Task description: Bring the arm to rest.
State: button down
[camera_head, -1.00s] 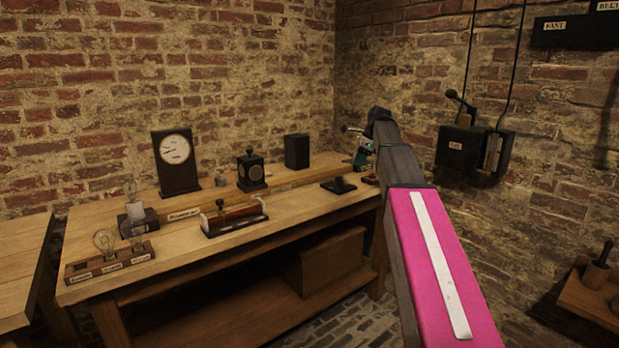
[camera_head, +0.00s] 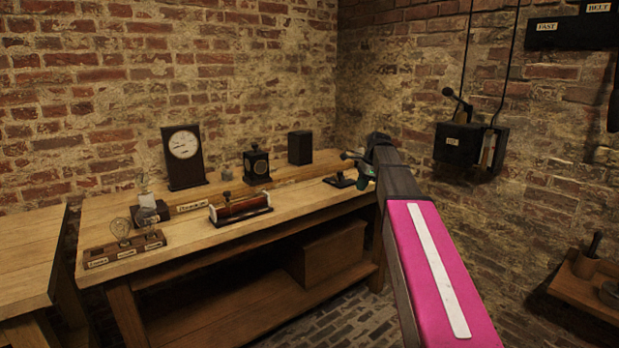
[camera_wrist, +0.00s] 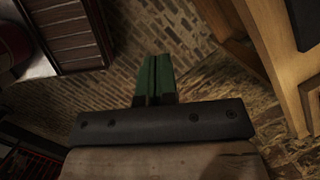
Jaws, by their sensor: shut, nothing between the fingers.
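My arm, with a pink panel and a pale stripe, reaches from the lower right toward the bench in the head view. My gripper (camera_head: 356,165) is at its far end, small in that view, near the right end of the workbench (camera_head: 185,242). In the wrist view my gripper (camera_wrist: 157,62) shows as two green fingers close together with nothing between them. They point over a brick floor (camera_wrist: 185,30). Whether the gripper is above the bench or just beside it is hard to tell in the head view.
The bench bears a dial gauge (camera_head: 184,157), a coil on a base (camera_head: 240,208), a bulb board (camera_head: 124,250) and a black box (camera_head: 300,148). A switch box (camera_head: 460,143) hangs on the right wall. A shelf (camera_head: 590,292) is at lower right.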

jog(key=s+f+n+h, duration=0.1)
jog(key=s+f+n, duration=0.7)
jog(key=s+f, duration=0.5)
jog(key=s+f+n+h, duration=0.2)
jog(key=s+f+n, duration=0.7)
jog(key=s+f, duration=0.5)
notch_tip(320, 180, down, 5)
jog(key=shift+s+a+r+g+h, duration=0.15)
jog(key=shift+s+a+g+h, duration=0.15)
jog(key=shift+g, duration=0.1)
